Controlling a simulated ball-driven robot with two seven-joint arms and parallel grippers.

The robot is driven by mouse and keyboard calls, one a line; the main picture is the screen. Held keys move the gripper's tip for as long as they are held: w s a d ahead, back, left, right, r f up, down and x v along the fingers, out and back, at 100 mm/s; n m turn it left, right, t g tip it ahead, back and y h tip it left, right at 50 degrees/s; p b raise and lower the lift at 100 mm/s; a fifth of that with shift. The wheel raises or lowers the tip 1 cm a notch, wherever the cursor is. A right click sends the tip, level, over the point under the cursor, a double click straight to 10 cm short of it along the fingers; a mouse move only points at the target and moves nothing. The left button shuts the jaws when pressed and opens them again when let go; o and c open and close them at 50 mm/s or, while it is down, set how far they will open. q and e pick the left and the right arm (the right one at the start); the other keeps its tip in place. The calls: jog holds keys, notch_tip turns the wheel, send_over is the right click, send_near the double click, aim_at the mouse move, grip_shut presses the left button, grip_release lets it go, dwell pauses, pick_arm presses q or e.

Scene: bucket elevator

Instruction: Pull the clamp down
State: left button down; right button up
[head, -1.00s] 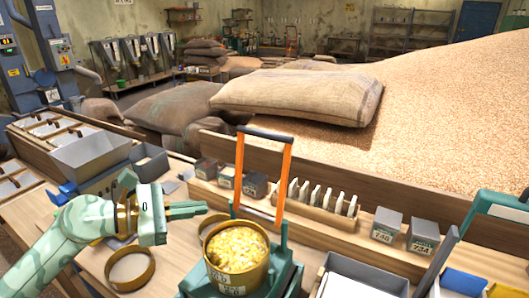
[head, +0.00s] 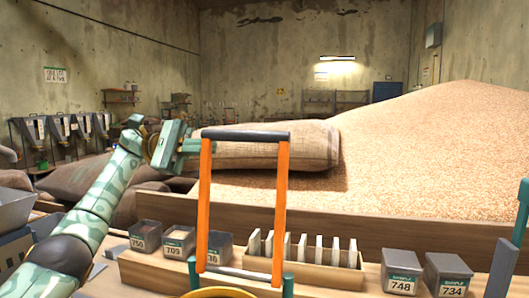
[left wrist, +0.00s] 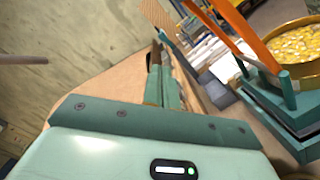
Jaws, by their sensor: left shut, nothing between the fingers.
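The clamp (head: 281,205) stands upright, with two orange legs and a dark crossbar on top. In the left wrist view its orange leg (left wrist: 258,48) rises from a green base (left wrist: 270,105) at the upper right. My left gripper (head: 196,146) is shut and empty, at the height of the crossbar by its left end. In the head view its tips overlap the top of the left leg; I cannot tell whether they touch. In the left wrist view the fingers (left wrist: 157,82) look apart from the orange leg. My right gripper is not in view.
A round pan of yellow grain (left wrist: 300,45) sits by the clamp's base. Grey sample boxes (head: 402,275) and a wooden rack of white cards (head: 308,270) line the bench. A sack (head: 250,155) and a grain heap (head: 430,150) lie behind.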

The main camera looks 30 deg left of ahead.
aim_at(231, 140)
pick_arm(q)
jog(key=shift+s+r+m+g+h, duration=0.1)
jog(key=shift+s+m+g+h, duration=0.1)
jog(key=shift+s+m+g, duration=0.55)
jog(key=shift+s+r+m+g+h, duration=0.1)
jog(key=shift+s+m+g+h, duration=0.2)
jog(key=shift+m, duration=0.75)
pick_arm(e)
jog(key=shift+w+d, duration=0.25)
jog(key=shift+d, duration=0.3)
pick_arm(q)
jog(key=shift+w+d, duration=0.1)
jog(key=s+d, duration=0.1)
jog(key=d, duration=0.2)
jog(key=s+d+r+p, duration=0.1)
jog(key=d, duration=0.3)
jog(key=s+d+r, duration=0.1)
jog(key=d, duration=0.2)
jog(key=shift+d+r, duration=0.15)
jog(key=shift+d, duration=0.15)
jog(key=shift+s+d+r, duration=0.1)
jog(key=shift+s, duration=0.05)
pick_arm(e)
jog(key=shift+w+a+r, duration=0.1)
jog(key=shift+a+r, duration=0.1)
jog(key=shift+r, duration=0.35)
pick_arm(q)
jog(key=shift+s, duration=0.1)
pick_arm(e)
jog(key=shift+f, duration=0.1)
